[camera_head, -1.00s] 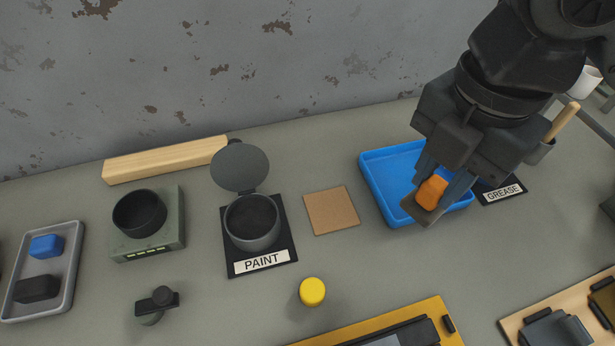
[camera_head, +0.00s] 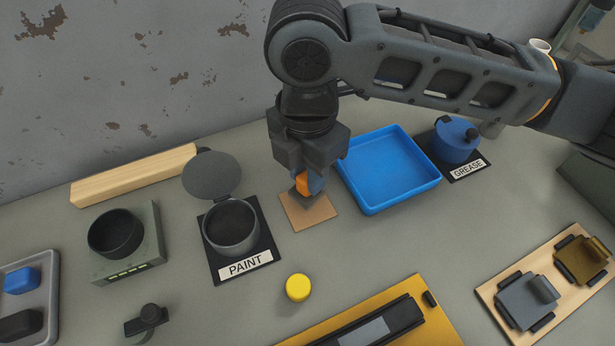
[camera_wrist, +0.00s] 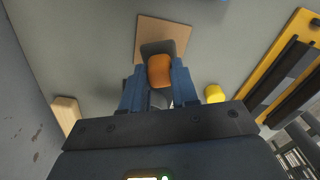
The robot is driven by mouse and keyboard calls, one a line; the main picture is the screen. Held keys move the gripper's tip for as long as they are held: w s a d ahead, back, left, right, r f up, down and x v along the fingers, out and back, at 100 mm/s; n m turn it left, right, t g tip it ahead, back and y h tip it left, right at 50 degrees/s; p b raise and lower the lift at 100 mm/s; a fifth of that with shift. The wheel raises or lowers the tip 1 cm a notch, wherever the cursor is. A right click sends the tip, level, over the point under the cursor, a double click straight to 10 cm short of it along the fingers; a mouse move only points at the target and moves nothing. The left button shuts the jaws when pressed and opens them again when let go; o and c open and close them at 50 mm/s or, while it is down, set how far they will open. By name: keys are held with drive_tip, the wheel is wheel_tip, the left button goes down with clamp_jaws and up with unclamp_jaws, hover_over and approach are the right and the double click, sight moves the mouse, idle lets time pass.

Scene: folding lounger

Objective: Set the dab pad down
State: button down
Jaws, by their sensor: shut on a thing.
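The dab pad (camera_head: 303,182) has an orange grip and a dark flat base; it also shows in the wrist view (camera_wrist: 160,70). My gripper (camera_head: 309,180) is shut on its orange grip, with a blue finger on each side in the wrist view (camera_wrist: 159,88). The pad is over the square brown mat (camera_head: 314,217), towards its back edge. The mat also shows in the wrist view (camera_wrist: 172,28), partly hidden behind the pad. I cannot tell whether the pad's base touches the mat.
The paint pot (camera_head: 231,228) stands open left of the mat. A blue tray (camera_head: 390,170) lies to its right, empty, and the grease pot (camera_head: 455,140) is beyond it. A yellow cylinder (camera_head: 298,287) stands in front. A wooden bar (camera_head: 135,175) lies at the back.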

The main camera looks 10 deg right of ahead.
drive_tip(key=shift+f, duration=1.45)
drive_tip(key=shift+f, duration=0.1)
drive_tip(key=shift+f, duration=0.1)
drive_tip(key=c, duration=0.9)
unclamp_jaws()
drive_tip(key=shift+o, duration=0.2)
wheel_tip(320, 180, up, 12)
drive_tip(key=shift+r, duration=0.25)
